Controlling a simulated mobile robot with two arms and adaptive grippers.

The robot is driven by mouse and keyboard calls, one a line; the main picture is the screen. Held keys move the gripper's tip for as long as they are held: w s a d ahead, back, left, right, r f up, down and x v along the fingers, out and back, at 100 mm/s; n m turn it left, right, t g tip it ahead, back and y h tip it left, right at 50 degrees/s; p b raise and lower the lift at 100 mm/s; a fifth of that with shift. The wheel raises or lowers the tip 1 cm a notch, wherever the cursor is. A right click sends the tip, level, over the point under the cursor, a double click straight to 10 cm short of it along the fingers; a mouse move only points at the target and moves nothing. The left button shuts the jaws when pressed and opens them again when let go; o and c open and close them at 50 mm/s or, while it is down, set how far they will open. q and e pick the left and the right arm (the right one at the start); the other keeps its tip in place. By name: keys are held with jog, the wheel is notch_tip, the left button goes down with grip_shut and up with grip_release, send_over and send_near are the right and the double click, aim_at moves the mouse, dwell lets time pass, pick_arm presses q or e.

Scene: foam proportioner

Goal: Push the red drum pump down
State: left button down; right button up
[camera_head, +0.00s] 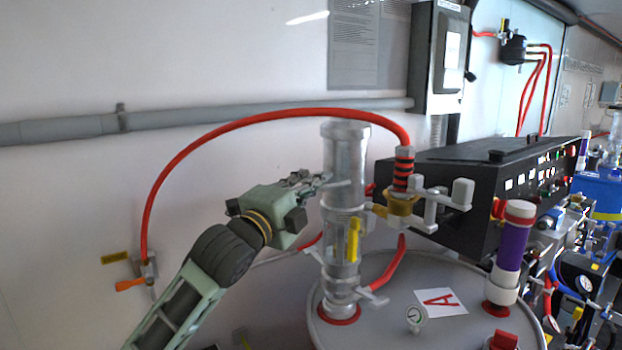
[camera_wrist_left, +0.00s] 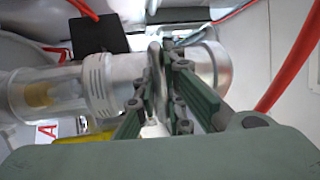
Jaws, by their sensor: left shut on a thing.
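My left gripper (camera_head: 322,181) reaches in from the left at the pump's upper part. In the left wrist view, the pump (camera_wrist_left: 125,78) lies sideways across the picture. There my left gripper (camera_wrist_left: 168,85) is shut on a thin silver bar (camera_wrist_left: 155,75) at the pump's side. My right gripper is not in view.
A red hose (camera_head: 250,120) arches over the pump from the wall fitting to the valve (camera_head: 402,200) on its right. A black control box (camera_head: 475,185) and a purple cylinder (camera_head: 512,240) stand to the right.

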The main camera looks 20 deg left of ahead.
pick_arm(q)
notch_tip(320, 180, down, 7)
jog(key=shift+d+f+b, duration=0.1)
jog(key=shift+b, duration=0.8)
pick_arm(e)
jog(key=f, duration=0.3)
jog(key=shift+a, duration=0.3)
pick_arm(q)
jog(key=c, duration=2.2)
grip_release()
jog(key=o, duration=0.4)
jog(key=shift+c, duration=0.2)
send_near(322, 207)
jog(key=r+v, duration=0.1)
jog(key=v, duration=0.5)
jog(key=shift+a+f, duration=0.15)
jog(key=shift+a, duration=0.1)
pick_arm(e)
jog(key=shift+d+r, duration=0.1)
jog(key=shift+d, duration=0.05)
